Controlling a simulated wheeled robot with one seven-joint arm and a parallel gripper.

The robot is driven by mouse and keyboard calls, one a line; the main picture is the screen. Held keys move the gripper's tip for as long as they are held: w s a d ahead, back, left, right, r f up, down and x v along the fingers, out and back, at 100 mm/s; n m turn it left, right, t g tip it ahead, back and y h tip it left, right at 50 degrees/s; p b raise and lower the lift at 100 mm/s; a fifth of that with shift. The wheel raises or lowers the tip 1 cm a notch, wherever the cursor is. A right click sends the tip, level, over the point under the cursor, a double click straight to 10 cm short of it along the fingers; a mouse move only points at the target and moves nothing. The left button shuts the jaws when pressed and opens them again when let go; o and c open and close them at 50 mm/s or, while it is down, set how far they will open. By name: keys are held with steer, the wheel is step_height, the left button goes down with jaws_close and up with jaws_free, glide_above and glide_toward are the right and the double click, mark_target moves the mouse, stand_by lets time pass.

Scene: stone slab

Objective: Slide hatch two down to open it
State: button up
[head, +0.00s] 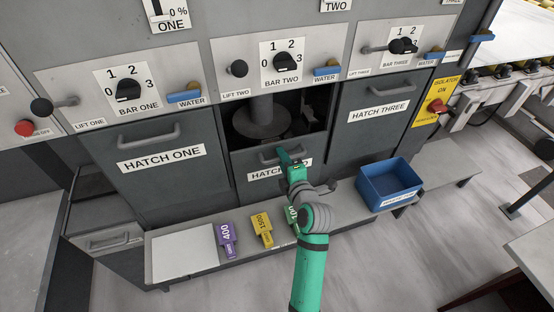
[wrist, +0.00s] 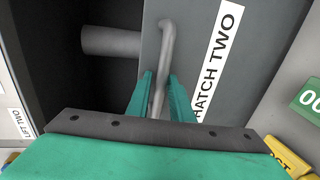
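Hatch two (head: 240,165) is a dark grey panel sitting lower than its neighbours, with a dark opening above it. Its label is partly covered by my gripper. In the wrist view, hatch two (wrist: 195,45) shows its label and its bar handle (wrist: 167,45). My green gripper (head: 290,160) is at this handle. In the wrist view its fingers (wrist: 161,95) lie close on both sides of the bar, and it looks shut on it. The lower part of hatch two is hidden behind the bench and my arm.
Hatch one (head: 160,165) and hatch three (head: 372,115) are closed on either side. The bench (head: 185,258) in front holds purple (head: 228,238) and yellow (head: 262,228) tags and a blue bin (head: 390,184).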

steer(key=v, duration=1.1)
steer(key=shift+w+f, duration=0.1)
steer(key=s+a+f+m+h, duration=0.2)
steer(key=s+f+m+h, duration=0.1)
steer(key=s+f+m, duration=0.45)
steer(key=s+a+f+m+h, duration=0.2)
steer(key=s+f+m, duration=0.45)
steer(key=s, duration=0.25)
steer(key=s+r+m, duration=0.3)
steer(key=s+m, duration=0.4)
steer(key=s, duration=1.4)
steer(key=shift+a+m+t, duration=0.3)
steer(key=shift+a, duration=0.05)
